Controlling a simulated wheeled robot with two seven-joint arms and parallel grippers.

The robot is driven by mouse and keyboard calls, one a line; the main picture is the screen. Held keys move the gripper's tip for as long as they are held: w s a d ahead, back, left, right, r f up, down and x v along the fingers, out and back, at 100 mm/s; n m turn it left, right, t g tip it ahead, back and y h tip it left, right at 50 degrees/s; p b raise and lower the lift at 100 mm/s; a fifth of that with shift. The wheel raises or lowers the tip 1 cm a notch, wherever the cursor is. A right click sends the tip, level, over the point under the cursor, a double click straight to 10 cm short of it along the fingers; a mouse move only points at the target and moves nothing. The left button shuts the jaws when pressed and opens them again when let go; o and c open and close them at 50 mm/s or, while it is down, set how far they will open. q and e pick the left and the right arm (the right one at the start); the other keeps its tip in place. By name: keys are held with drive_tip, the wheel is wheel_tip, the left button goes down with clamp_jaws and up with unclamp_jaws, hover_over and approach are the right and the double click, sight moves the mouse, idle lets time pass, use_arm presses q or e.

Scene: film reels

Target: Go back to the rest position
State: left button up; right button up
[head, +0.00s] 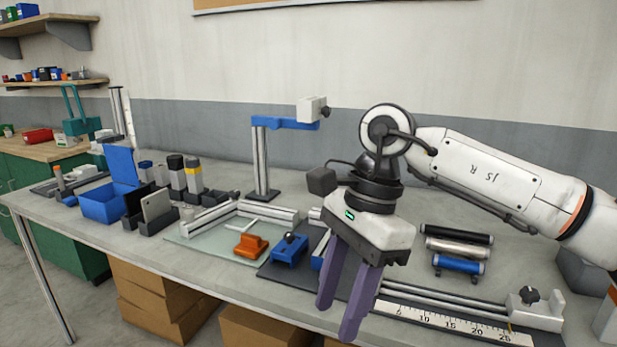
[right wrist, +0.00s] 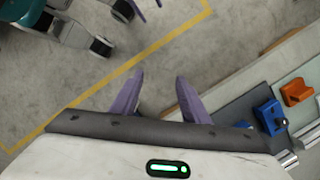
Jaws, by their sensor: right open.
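My right gripper (head: 338,316) hangs from the right arm over the front edge of the workbench, fingers pointing down. Its two purple fingers are apart with nothing between them. In the right wrist view the gripper (right wrist: 160,78) is also open and empty, with grey floor beyond the fingertips. The gripper hides part of the dark mat and the things behind it in the head view. My left gripper is not seen in the head view.
The workbench (head: 120,255) holds an orange block (head: 251,246), a blue clamp-like part (head: 290,250), a ruler strip (head: 455,325), cylinders (head: 459,248), a blue box (head: 100,205) and a post with a blue arm (head: 262,160). Cardboard boxes (head: 165,300) stand below.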

drive_tip(key=s+a+f+g+y, duration=0.25)
drive_tip(key=s+a+y, duration=0.2)
drive_tip(key=a, duration=0.35)
drive_tip(key=s+a+r+m+g+y, duration=0.1)
drive_tip(key=s+a+r+m+y, duration=0.15)
drive_tip(key=a+m+y, duration=0.3)
drive_tip(key=s+a+r+m+y, duration=0.2)
drive_tip(key=a+r+m+y, duration=0.15)
drive_tip(key=m+y, duration=0.3)
drive_tip(key=w+d+f+m+t+y, duration=0.4)
drive_tip(key=w+m+t, duration=0.4)
drive_tip(key=m+t, duration=0.75)
drive_tip(key=w+d+f+m+t+h, duration=0.1)
drive_tip(key=d+f+m+t+h, duration=0.2)
drive_tip(key=d+f+m+h, duration=0.45)
drive_tip(key=w+d+f+m+t+h, duration=0.25)
drive_tip(key=f+m+h, duration=0.35)
drive_tip(key=m, duration=0.4)
drive_tip(key=s+d+f+m+g+h, duration=0.3)
drive_tip(key=s+d+f+m, duration=0.3)
drive_tip(key=s+f, duration=0.4)
drive_tip(key=s+d+f+m+g+h, duration=0.4)
drive_tip(key=s+d+f, duration=0.5)
drive_tip(key=f, duration=0.8)
drive_tip(key=shift+s+m, duration=1)
drive_tip(key=shift+m, duration=0.1)
